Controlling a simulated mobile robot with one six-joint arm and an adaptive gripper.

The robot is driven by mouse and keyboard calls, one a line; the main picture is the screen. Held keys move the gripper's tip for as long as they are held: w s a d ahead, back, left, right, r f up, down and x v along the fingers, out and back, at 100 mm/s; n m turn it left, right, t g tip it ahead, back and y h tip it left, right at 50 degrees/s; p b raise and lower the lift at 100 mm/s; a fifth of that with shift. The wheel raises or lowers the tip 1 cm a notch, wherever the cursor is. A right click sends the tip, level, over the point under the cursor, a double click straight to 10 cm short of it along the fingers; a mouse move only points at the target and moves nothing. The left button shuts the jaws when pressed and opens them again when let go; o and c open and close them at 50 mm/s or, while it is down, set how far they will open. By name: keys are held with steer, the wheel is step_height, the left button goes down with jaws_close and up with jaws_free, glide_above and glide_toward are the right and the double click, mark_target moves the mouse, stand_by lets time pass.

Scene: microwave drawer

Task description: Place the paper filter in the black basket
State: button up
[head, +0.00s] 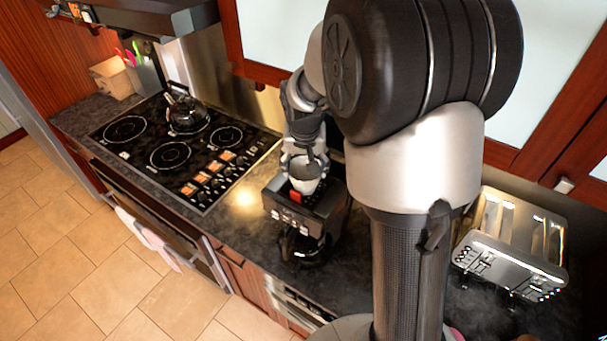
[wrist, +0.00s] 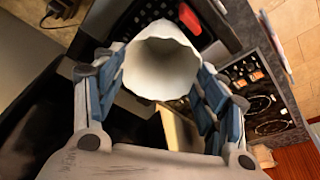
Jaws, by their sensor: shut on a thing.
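The white paper filter (head: 304,184) is a cone held in my gripper (head: 304,163), above the top of the black coffee machine (head: 322,213). In the wrist view the filter (wrist: 160,72) sits between the two blue-padded fingers of my gripper (wrist: 160,88), its wide round opening facing the camera. A red part (head: 295,197) shows on the machine just below the filter, and the red part (wrist: 190,18) also shows beyond the filter in the wrist view. I cannot make out the black basket clearly; the filter and gripper cover part of the machine's top.
A black stove (head: 170,150) with a kettle (head: 187,113) is left of the machine. A steel toaster (head: 512,245) stands to the right, beyond my arm. Wooden cabinets (head: 545,130) hang behind. A strip of dark counter (head: 240,222) between stove and machine is clear.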

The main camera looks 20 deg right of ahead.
mark_target(305, 179)
step_height(305, 179, down, 6)
steer(key=shift+d+r, duration=0.1)
steer(key=shift+s, duration=0.1)
steer(key=shift+f, duration=0.3)
steer(key=o, duration=0.8)
steer(key=shift+r, duration=0.1)
